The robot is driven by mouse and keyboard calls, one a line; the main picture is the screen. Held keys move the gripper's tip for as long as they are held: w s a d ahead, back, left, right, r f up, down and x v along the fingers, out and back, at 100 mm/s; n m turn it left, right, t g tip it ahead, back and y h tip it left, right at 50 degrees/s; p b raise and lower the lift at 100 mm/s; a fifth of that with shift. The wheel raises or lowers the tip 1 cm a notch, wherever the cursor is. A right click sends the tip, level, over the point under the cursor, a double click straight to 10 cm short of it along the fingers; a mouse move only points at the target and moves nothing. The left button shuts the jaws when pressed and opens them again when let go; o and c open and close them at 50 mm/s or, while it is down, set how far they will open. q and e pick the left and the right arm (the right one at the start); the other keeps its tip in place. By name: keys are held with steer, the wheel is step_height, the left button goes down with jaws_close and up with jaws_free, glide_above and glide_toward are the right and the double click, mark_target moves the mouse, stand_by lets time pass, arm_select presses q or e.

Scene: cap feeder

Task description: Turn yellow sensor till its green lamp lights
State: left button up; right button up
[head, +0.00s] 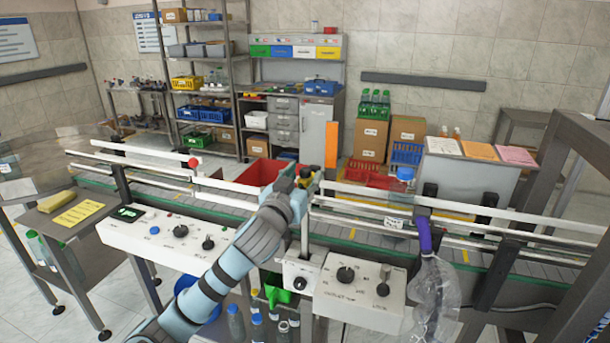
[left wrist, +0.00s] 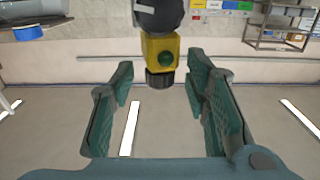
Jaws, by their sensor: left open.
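The yellow sensor (left wrist: 160,48) shows in the left wrist view as a yellow block between a dark upper part and a black ribbed knob-like end. Its round lamp (left wrist: 165,58) is dark green, with no glow to be seen. My left gripper (left wrist: 160,88) is open, with one green finger on each side of the sensor's line and clear gaps on both sides. It touches nothing that I can see; the depth to the sensor is hard to judge. In the head view my left gripper (head: 300,178) is over the conveyor and largely hides the sensor.
The conveyor (head: 345,232) with white rails runs across the view. Control boxes with knobs (head: 165,232) (head: 360,290) stand in front. An orange upright plate (head: 331,145) rises behind my gripper.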

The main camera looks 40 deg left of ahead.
arm_select(q)
steer(key=shift+x, duration=1)
jaws_close()
steer(key=shift+d+n+g+y+p, duration=0.1)
steer(key=shift+n+g+y+p, duration=0.3)
steer(key=shift+n+y, duration=0.45)
steer(key=shift+n+g+y, duration=0.45)
steer(key=shift+g+y, duration=0.05)
steer(key=shift+y, duration=0.55)
jaws_free()
steer(key=shift+s, duration=0.1)
steer(key=v, duration=1.2)
